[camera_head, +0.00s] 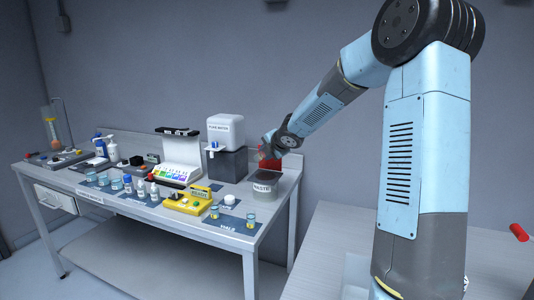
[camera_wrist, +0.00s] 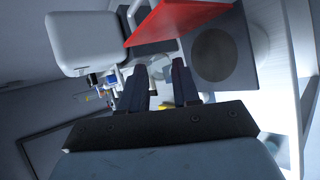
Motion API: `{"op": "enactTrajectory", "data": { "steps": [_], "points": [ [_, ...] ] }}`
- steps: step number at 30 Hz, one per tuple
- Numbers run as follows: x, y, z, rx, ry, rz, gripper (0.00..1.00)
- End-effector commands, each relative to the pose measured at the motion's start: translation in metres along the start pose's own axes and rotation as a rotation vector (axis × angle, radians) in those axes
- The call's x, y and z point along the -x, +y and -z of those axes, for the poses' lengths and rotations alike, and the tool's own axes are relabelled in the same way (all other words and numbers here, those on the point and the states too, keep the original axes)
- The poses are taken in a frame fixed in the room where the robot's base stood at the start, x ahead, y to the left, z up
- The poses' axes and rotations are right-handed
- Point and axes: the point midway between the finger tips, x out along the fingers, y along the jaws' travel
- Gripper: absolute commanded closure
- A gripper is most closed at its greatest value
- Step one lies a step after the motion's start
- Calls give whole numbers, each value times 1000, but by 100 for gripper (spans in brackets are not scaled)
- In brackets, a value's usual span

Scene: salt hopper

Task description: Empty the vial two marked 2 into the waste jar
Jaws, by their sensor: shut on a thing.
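My gripper (camera_head: 266,151) is raised above the back right of the bench, over the grey waste jar (camera_head: 264,189) with its "WASTE" label. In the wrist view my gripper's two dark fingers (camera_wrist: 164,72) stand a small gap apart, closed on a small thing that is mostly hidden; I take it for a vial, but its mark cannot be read. The waste jar's dark round top (camera_wrist: 214,56) shows right of the fingers, apart from them. Small vials (camera_head: 140,188) stand at the bench's front; their numbers are too small to read.
A red panel (camera_wrist: 172,18) stands close beyond the fingers. The white water tank (camera_head: 225,130) is left of the jar. A yellow device (camera_head: 187,205), a colour chart stand (camera_head: 172,172) and several beakers (camera_head: 103,179) crowd the bench (camera_head: 225,236).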

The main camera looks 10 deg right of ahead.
Motion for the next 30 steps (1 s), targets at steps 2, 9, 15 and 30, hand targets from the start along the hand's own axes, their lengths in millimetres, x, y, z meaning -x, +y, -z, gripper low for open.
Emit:
{"op": "enactTrajectory", "data": {
  "steps": [2, 9, 15, 30],
  "points": [
    [-1, -1, -1, 2, -1, 12, 100],
    [0, 0, -2, 17, 0, 49, 100],
    [5, 3, -3, 29, 3, 75, 100],
    [8, 12, -3, 142, 9, 328, 100]
  ]
}}
